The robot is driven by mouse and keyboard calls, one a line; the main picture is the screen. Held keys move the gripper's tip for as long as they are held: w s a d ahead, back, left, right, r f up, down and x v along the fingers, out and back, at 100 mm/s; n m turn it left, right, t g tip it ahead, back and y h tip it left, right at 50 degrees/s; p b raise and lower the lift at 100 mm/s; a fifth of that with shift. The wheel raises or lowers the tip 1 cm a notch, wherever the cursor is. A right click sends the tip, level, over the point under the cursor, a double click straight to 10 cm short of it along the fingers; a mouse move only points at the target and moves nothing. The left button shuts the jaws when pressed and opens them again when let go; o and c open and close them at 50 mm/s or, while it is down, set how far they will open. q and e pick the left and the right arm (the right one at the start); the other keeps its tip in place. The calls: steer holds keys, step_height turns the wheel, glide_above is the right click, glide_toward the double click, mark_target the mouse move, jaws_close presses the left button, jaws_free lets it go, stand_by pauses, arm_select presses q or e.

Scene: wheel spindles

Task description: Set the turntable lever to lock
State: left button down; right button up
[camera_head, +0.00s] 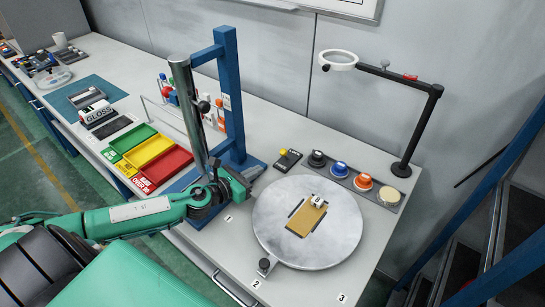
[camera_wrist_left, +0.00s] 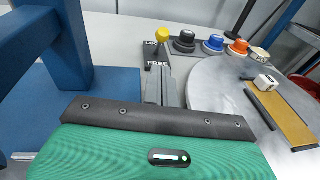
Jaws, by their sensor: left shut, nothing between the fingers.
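The turntable (camera_head: 307,235) is a round grey disc on the bench; its edge also shows in the left wrist view (camera_wrist_left: 215,95). Behind it is the dark lever plate (camera_head: 291,162) with a yellow knob (camera_head: 283,152). In the left wrist view the yellow knob (camera_wrist_left: 162,32) stands beside the partly hidden "LO" lettering, with "FREE" (camera_wrist_left: 157,65) nearer me. My left gripper (camera_head: 254,172) is shut and empty, left of the lever plate and just short of it. In the left wrist view its fingers (camera_wrist_left: 160,92) point toward the plate. My right gripper is out of view.
A blue post frame (camera_head: 232,95) stands close behind my left gripper. A row of coloured knobs (camera_head: 339,170) and a magnifier lamp (camera_head: 405,165) stand behind the turntable. A yellow plate with a small white block (camera_head: 318,201) lies on the turntable. Coloured trays (camera_head: 150,152) are left.

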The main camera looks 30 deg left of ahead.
mark_target(285, 155)
arm_select(q)
steer(key=p+x, duration=0.1)
steer(key=x, duration=0.3)
steer(key=r+p+x, duration=0.1)
steer(key=x, duration=0.1)
steer(key=shift+w+r+p, duration=0.1)
steer(key=shift+p, duration=0.2)
steer(key=shift+w+d, duration=0.15)
steer(key=shift+w, duration=0.45)
steer(key=shift+p, duration=0.3)
steer(key=shift+w+r, duration=0.2)
steer(key=shift+r, duration=0.05)
